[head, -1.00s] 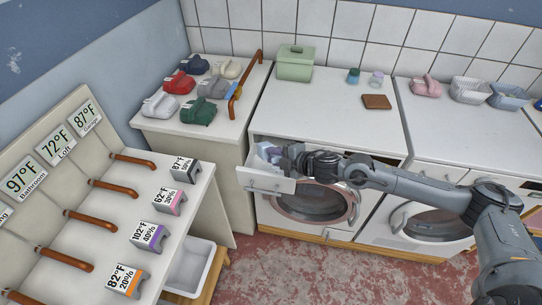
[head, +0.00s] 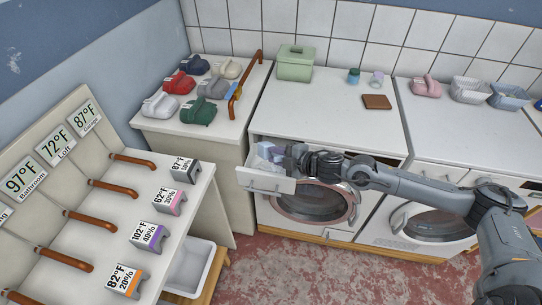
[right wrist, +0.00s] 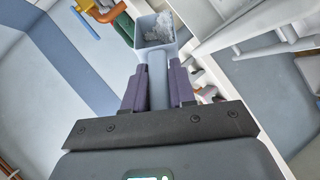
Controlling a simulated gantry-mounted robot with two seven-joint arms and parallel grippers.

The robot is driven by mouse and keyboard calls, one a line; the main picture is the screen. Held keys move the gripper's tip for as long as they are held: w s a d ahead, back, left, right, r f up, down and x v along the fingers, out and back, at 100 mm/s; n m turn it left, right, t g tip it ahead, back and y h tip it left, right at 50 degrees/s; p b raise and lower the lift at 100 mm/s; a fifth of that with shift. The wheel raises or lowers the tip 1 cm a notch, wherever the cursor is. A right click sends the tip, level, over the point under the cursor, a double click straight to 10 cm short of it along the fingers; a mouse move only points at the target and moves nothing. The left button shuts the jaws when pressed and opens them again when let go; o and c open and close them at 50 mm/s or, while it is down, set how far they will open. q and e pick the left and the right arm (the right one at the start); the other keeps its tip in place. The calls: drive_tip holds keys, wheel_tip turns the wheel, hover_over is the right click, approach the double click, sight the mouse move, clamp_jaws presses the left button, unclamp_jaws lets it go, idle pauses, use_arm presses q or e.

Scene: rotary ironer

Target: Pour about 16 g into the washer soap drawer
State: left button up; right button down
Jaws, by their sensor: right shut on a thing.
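The washer soap drawer (head: 265,182) is pulled out at the upper left of the front-loading washer (head: 320,125). My right gripper (head: 290,157) is over the drawer. It is shut on the handle of a pale blue scoop (head: 264,149). In the right wrist view, my purple fingers (right wrist: 158,88) grip the handle from both sides, and the scoop (right wrist: 168,42) holds white powder (right wrist: 155,24). The scoop hides part of the drawer's inside in the head view. My left gripper is not in view.
A green lidded box (head: 295,64), two small cups and a brown pad (head: 377,102) stand on the washer top. A second machine (head: 440,140) is at the right. Several coloured scoop-like items lie on the left cabinet (head: 150,126). A white tub (head: 190,265) stands below.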

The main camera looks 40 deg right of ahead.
drive_tip(key=shift+s+d+m, duration=0.1)
drive_tip(key=shift+d+m, duration=0.1)
drive_tip(key=shift+m, duration=0.1)
idle(0.5)
drive_tip(key=shift+d+t+y, duration=0.2)
drive_tip(key=shift+t+y, duration=0.1)
idle(0.4)
drive_tip(key=shift+s+d+f+m, duration=0.1)
drive_tip(key=shift+d+m, duration=0.05)
drive_tip(key=shift+m, duration=0.15)
idle(0.4)
drive_tip(key=shift+d+t+y, duration=0.25)
drive_tip(key=shift+t+y, duration=0.05)
drive_tip(key=shift+y, duration=0.1)
idle(0.3)
drive_tip(key=shift+s+d+f+m, duration=0.1)
drive_tip(key=shift+d+m, duration=0.05)
drive_tip(key=shift+m, duration=0.25)
drive_tip(key=shift+d, duration=0.2)
idle(0.8)
drive_tip(key=shift+s+d+f+m+t+y, duration=0.1)
drive_tip(key=shift+m+t+y, duration=0.3)
idle(0.3)
